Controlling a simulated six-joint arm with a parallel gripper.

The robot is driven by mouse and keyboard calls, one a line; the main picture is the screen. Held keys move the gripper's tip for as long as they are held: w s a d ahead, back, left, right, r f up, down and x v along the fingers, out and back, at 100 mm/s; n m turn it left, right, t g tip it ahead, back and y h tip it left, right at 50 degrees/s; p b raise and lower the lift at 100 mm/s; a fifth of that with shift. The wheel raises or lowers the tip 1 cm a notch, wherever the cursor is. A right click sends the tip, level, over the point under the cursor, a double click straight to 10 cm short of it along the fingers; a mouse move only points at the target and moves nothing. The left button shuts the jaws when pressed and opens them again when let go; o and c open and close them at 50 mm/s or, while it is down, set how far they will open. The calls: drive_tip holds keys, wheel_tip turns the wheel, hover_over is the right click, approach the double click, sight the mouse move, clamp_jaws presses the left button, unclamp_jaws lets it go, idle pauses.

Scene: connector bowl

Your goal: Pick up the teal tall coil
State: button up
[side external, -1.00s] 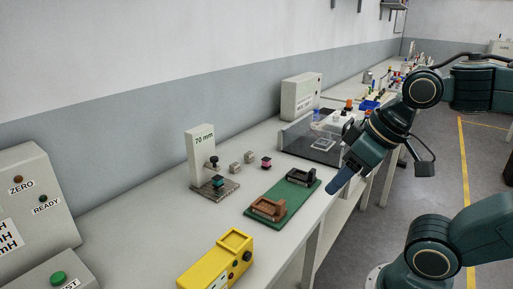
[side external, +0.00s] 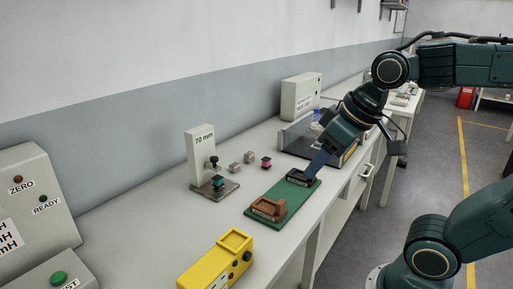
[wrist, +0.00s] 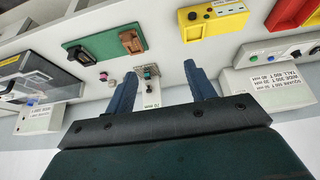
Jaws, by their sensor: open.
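The teal coil (side external: 218,181) sits on the grey base of the gauge stand marked 70 mm (side external: 201,146), below a dark knob. In the wrist view the teal coil (wrist: 148,72) shows between my fingers, well beyond the tips. My gripper (side external: 312,174) is over the far end of the green board, to the right of the coil and apart from it. In the wrist view my gripper (wrist: 161,69) has its two blue fingers spread wide with nothing between them.
The green board (side external: 265,207) carries a brown holder (side external: 268,209) and a dark holder (side external: 299,177). A pink coil (side external: 266,162) and small grey blocks (side external: 242,161) stand behind it. A yellow box (side external: 217,262) is in front. A clear-walled tray (side external: 295,136) stands behind.

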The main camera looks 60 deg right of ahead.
drive_tip(key=w+d+r, duration=0.1)
drive_tip(key=w+d, duration=0.1)
drive_tip(key=w, duration=0.8)
hover_over(221, 178)
drive_tip(key=s, duration=0.3)
drive_tip(key=shift+g, duration=0.4)
drive_tip(key=shift+w+f, duration=0.15)
drive_tip(key=shift+f, duration=5.25)
drive_tip(key=shift+w+f, duration=0.1)
drive_tip(key=shift+f, duration=5.25)
drive_tip(key=shift+x, duration=2.6)
drive_tip(key=shift+a, duration=0.1)
drive_tip(key=shift+c, duration=0.2)
drive_tip(key=c, duration=1)
